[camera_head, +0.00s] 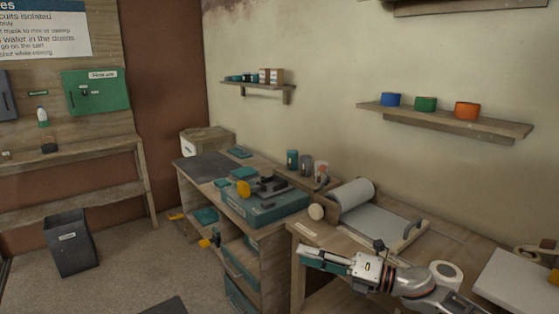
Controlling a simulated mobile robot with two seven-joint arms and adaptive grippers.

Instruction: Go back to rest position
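My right arm comes in from the lower right, and its gripper (311,256) points left over the front of the wooden bench (300,230). Its fingers are small and seen from the side, so I cannot tell whether they are open or shut. I see no object clearly held in it. My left gripper does not show in this view.
A paper roll (352,194) and a board with a handle (385,229) lie on the bench behind my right gripper. A white tape roll (446,273) is close to my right arm. A teal case (268,207) sits on the left workbench. A dark bin (71,244) stands on the floor; floor around it is clear.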

